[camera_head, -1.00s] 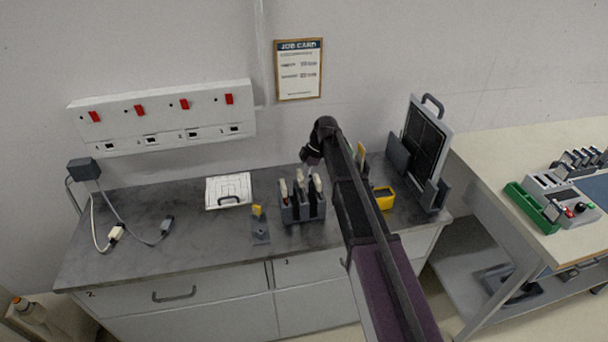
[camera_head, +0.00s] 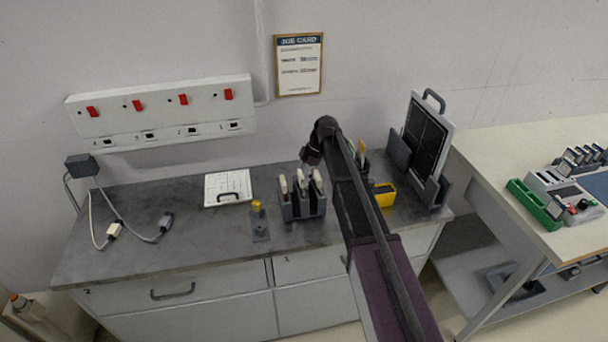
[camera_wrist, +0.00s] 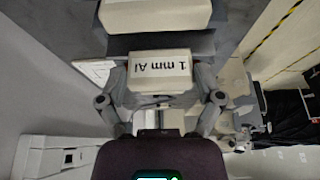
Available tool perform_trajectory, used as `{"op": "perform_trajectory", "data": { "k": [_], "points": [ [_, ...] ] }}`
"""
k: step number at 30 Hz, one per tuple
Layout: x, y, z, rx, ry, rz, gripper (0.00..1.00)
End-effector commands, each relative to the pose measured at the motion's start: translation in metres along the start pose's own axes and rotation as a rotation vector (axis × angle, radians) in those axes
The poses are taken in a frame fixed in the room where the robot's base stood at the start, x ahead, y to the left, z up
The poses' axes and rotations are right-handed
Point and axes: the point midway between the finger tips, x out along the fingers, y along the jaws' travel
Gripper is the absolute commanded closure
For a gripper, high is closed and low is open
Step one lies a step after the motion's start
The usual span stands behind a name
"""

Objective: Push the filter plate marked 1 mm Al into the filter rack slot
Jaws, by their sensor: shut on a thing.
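The filter plate marked 1 mm Al (camera_wrist: 160,68) shows in the wrist view with a pale block-shaped top, its lettering upside down. My gripper (camera_wrist: 161,88) is shut on it, one grey finger at each side. A similar pale top (camera_wrist: 155,14) lies just beyond it, with a dark gap between. In the head view, a grey rack (camera_head: 303,209) on the counter holds upright dark plates with pale tops (camera_head: 300,181). My dark wrist shows behind the rack, but my fingers are hidden there. I cannot tell how deep the held plate sits in a slot.
Left of the rack are a small yellow-topped stand (camera_head: 259,226) and a white panel with a handle (camera_head: 228,189). Right of my arm are a yellow bin (camera_head: 384,195) and a framed black panel (camera_head: 424,145). The left counter is mostly clear apart from cables (camera_head: 146,241).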

Motion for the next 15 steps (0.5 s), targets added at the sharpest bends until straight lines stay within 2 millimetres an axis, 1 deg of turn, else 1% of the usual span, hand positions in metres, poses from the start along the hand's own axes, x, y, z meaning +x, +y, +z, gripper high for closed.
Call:
{"op": "perform_trajectory", "data": {
  "k": [15],
  "points": [
    [0.0094, 0.0, 0.0037, 0.0, 0.0, 0.0, 0.72]
  ]
}}
